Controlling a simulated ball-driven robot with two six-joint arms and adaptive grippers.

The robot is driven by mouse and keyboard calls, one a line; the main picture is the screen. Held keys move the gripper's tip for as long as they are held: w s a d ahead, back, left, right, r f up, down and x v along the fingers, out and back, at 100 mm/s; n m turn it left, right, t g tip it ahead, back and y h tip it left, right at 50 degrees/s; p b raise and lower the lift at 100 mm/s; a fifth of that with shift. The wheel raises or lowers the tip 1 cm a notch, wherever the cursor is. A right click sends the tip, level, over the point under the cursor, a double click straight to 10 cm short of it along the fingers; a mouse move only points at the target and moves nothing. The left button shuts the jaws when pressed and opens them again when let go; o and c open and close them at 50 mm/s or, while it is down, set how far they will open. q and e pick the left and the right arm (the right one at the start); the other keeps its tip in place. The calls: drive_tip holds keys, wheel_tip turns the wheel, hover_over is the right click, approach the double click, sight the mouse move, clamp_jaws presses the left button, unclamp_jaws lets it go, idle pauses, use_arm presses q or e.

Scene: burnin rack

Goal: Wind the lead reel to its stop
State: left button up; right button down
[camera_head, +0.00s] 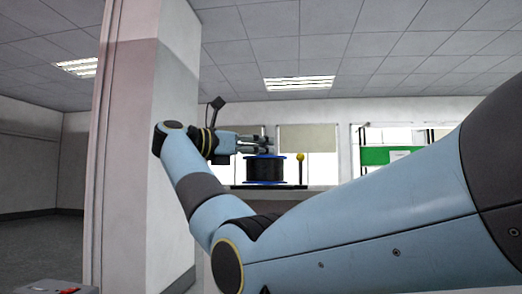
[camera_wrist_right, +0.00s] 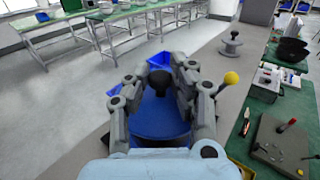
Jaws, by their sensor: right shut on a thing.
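The lead reel (camera_head: 265,171) is a black drum between blue flanges, standing upright at the middle of the head view. In the right wrist view its blue top flange (camera_wrist_right: 158,122) shows below my fingers. My right gripper (camera_head: 268,145) lies level just above the reel, coming from the left. In the wrist view my right gripper (camera_wrist_right: 160,85) is shut around a dark knob (camera_wrist_right: 159,78) that stands above the flange. The fingers hide part of the knob and flange. A yellow ball (camera_head: 300,157) on a stem stands right of the reel. My left gripper is out of view.
A pale pillar (camera_head: 130,150) stands close on the left in the head view. In the wrist view a green bench (camera_wrist_right: 246,125) on the right carries a grey plate (camera_wrist_right: 283,143) and a dark bowl (camera_wrist_right: 291,50). Grey floor (camera_wrist_right: 68,110) lies open on the left.

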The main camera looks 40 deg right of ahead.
drive_tip(key=c, duration=1.1)
unclamp_jaws()
drive_tip(key=shift+c, duration=0.2)
drive_tip(key=v, duration=1.2)
drive_tip(key=shift+r, duration=0.1)
